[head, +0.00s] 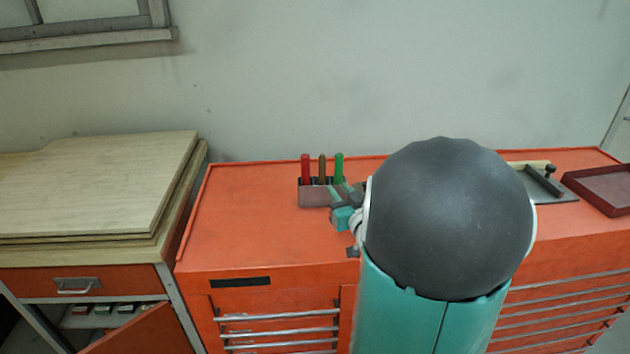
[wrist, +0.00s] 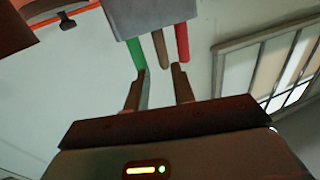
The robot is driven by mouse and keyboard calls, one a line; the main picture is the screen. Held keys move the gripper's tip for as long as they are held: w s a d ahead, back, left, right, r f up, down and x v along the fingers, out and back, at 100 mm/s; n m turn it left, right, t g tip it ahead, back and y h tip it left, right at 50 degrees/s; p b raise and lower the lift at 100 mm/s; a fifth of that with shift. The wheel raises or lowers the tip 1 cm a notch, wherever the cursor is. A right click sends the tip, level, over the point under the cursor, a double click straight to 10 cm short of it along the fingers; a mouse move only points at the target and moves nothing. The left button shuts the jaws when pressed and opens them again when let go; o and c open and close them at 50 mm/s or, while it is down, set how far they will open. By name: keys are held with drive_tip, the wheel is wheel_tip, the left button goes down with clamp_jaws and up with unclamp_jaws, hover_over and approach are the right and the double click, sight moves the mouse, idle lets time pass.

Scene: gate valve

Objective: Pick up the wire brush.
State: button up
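A grey holder (head: 314,195) stands on the orange cabinet top, with red (head: 305,168), brown (head: 322,168) and green (head: 339,168) handles upright in it. No bristles show, so I cannot tell for sure which is the wire brush. My gripper (head: 348,192) is at the holder's right side, partly hidden by my arm. The wrist view is upside down. There my gripper (wrist: 158,74) is open and empty, its fingers apart. The brown handle's end (wrist: 160,48) appears just beyond the gap, the green handle (wrist: 136,53) by the left fingertip, the red handle (wrist: 182,42) beyond the right.
A grey tray (head: 562,192) with a black-knobbed tool lies at the right of the cabinet top (head: 245,225), beside a dark red tray (head: 600,190). A wooden-topped bench (head: 95,185) stands to the left. The cabinet top left of the holder is clear. A wall is behind.

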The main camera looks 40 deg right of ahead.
sight(324, 172)
drive_tip(key=x, duration=1.1)
drive_tip(key=shift+w+f, duration=0.15)
drive_tip(key=shift+w, duration=0.05)
drive_tip(key=shift+c, duration=0.5)
clamp_jaws()
